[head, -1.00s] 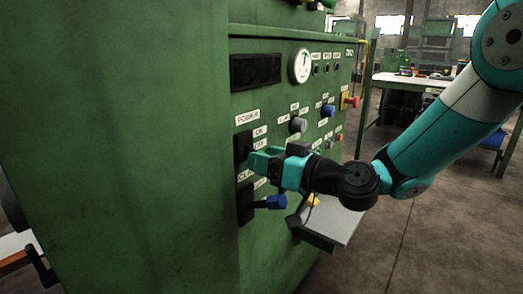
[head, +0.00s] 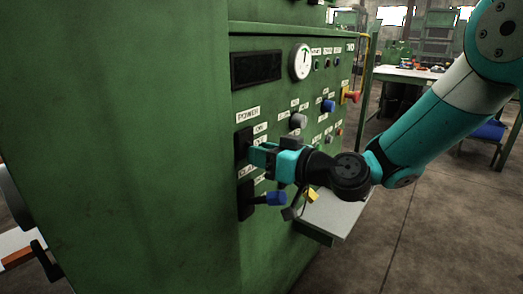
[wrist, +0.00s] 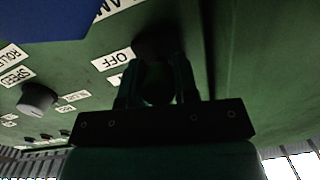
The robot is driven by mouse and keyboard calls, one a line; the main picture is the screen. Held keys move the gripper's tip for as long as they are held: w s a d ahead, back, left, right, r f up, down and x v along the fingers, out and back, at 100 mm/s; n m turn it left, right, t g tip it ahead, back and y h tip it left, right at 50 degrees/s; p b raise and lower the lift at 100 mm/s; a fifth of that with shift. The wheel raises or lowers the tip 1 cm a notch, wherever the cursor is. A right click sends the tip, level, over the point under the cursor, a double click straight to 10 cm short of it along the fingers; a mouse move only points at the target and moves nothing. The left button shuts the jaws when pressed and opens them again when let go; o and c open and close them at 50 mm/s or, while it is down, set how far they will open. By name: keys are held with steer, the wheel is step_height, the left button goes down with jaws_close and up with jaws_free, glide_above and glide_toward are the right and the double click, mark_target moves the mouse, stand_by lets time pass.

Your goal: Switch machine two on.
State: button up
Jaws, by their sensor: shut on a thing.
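Machine two (head: 290,190) is the tall green cabinet, with a small tag reading TWO at its panel's upper right. Its POWER switch has a black plate (head: 242,138) at the panel's left edge, with ON and OFF labels beside it. My gripper (head: 252,155) is at this switch, its teal fingers pointing into the panel. In the wrist view the fingers (wrist: 156,82) are shut around the dark switch handle, by the OFF label (wrist: 112,60). The handle is mostly hidden, so its exact position cannot be told.
Just below is a second black plate with a blue-ended lever (head: 275,198), close under my gripper. Knobs, a dial (head: 301,62) and a red knob on a yellow plate (head: 351,96) sit to the right. A grey shelf (head: 340,212) juts out below. Floor at right is open.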

steer(key=r+g+h+p, duration=0.1)
steer(key=r+p, duration=0.1)
steer(key=p, duration=0.3)
steer(key=shift+h, duration=0.3)
steer(key=g+h+p, duration=0.1)
steer(key=p, duration=0.2)
steer(key=shift+r+p, duration=0.25)
steer(key=shift+p, duration=0.05)
steer(key=h+p, duration=0.1)
steer(key=p, duration=0.1)
steer(key=g+p, duration=0.1)
steer(key=p, duration=0.1)
steer(key=shift+r+h, duration=0.25)
steer(key=shift+h, duration=0.15)
steer(key=g+h+p, duration=0.1)
steer(key=p, duration=0.2)
steer(key=shift+h, duration=0.3)
steer(key=shift+p, duration=0.4)
steer(key=shift+w+f+g, duration=0.1)
steer(key=shift+g, duration=0.2)
steer(key=o, duration=0.9)
steer(key=shift+a, duration=0.1)
